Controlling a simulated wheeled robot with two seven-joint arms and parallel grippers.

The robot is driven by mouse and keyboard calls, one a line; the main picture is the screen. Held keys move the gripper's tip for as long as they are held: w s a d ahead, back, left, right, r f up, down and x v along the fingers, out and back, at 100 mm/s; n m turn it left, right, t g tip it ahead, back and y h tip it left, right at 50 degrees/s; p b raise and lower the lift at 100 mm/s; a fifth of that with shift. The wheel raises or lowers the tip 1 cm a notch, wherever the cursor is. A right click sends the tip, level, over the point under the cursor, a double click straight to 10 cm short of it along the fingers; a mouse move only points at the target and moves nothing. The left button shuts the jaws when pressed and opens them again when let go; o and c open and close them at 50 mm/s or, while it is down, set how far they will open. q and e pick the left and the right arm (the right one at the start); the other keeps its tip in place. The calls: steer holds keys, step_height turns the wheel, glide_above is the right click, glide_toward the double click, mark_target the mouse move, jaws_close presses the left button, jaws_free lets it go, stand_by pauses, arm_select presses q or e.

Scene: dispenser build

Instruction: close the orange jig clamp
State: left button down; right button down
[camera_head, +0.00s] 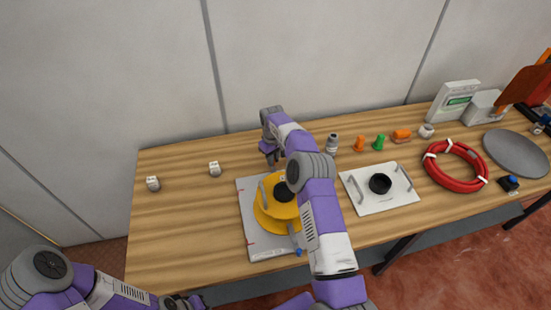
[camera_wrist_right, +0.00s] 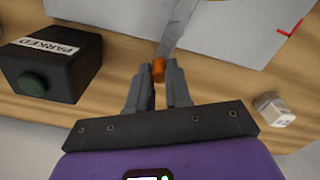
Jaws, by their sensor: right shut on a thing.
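The orange jig clamp shows in the right wrist view as an orange tip (camera_wrist_right: 159,67) on a grey lever (camera_wrist_right: 180,32) at the edge of the pale jig plate. My right gripper (camera_wrist_right: 159,75) is shut on the orange tip, with one finger on each side. In the head view the right gripper (camera_head: 272,158) is at the far edge of the jig plate (camera_head: 250,215), and my arm partly covers the clamp. A yellow round part (camera_head: 266,218) with a black centre sits on the plate. My left arm shows at bottom left; its fingers are not visible.
A black box labelled PARKED (camera_wrist_right: 50,62) with a green button stands beside the gripper. A white block (camera_head: 214,169) is left of it. A blue-tipped clamp (camera_head: 298,251) is at the plate's near edge. A white tray (camera_head: 395,200) and red hose coil (camera_head: 430,172) lie right.

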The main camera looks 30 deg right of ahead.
steer(key=shift+a+n, duration=0.3)
steer(key=shift+n, duration=0.5)
steer(key=c, duration=1.1)
jaws_free()
steer(key=shift+w, duration=0.1)
steer(key=shift+o, duration=0.2)
step_height(320, 180, up, 8)
steer(key=shift+f+p, duration=0.2)
steer(key=shift+p, duration=0.3)
